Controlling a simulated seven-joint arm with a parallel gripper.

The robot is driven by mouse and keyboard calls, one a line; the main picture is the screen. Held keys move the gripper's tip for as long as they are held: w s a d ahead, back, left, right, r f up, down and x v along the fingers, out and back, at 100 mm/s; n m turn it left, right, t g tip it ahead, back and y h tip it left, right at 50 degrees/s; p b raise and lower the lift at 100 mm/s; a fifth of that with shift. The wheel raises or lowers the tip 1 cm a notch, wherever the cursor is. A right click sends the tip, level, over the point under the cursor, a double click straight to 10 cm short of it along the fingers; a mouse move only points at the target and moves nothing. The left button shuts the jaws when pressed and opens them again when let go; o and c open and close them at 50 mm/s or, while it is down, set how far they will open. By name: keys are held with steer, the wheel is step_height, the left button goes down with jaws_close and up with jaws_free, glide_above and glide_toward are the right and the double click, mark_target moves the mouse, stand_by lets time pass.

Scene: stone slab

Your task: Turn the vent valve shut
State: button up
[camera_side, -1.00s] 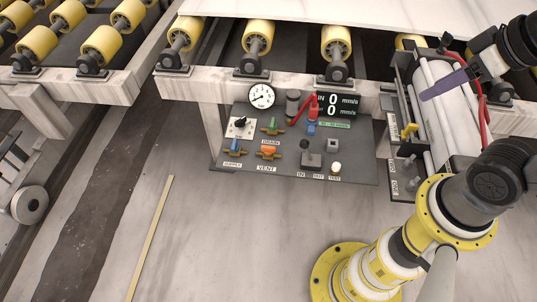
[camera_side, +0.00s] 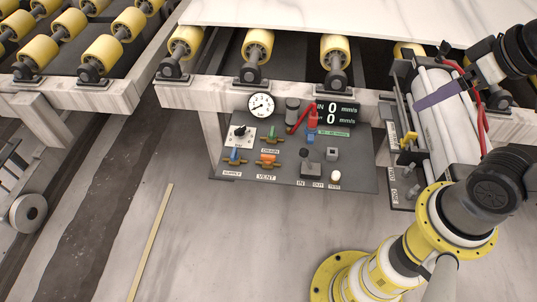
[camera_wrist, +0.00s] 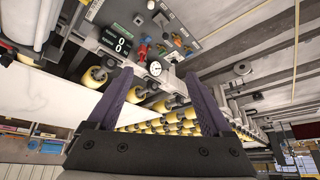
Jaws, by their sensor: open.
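The vent valve (camera_side: 268,158) has an orange handle on a brass body, above the VENT label on the dark control panel (camera_side: 350,182). Its handle appears to lie left to right along the body, but it is too small to be certain. A small orange spot, probably this handle (camera_wrist: 185,32), shows on the panel at the top of the wrist view. My gripper (camera_side: 436,97), with purple fingers, is well to the right of the panel. In the wrist view its two fingers (camera_wrist: 160,88) stand wide apart with nothing between them.
A blue supply valve (camera_side: 235,156) and a green drain valve (camera_side: 275,136) sit close to the vent valve. A round gauge (camera_side: 261,106), a red lever (camera_side: 313,118) and a black display (camera_side: 336,112) are behind. Yellow rollers (camera_side: 257,46) line the conveyor.

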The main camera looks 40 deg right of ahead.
steer(key=shift+o, duration=0.4)
steer(key=w+r+m+t, duration=0.1)
steer(key=w+r+m, duration=0.2)
steer(key=w+r, duration=0.2)
steer(key=shift+w+r, duration=0.2)
steer(key=shift+w, duration=0.15)
steer(key=m+g, duration=0.5)
steer(key=g, duration=0.2)
glide_above(268, 156)
step_height(268, 156, down, 39)
step_height(268, 156, down, 13)
steer(key=shift+f, duration=0.1)
steer(key=shift+c, duration=0.2)
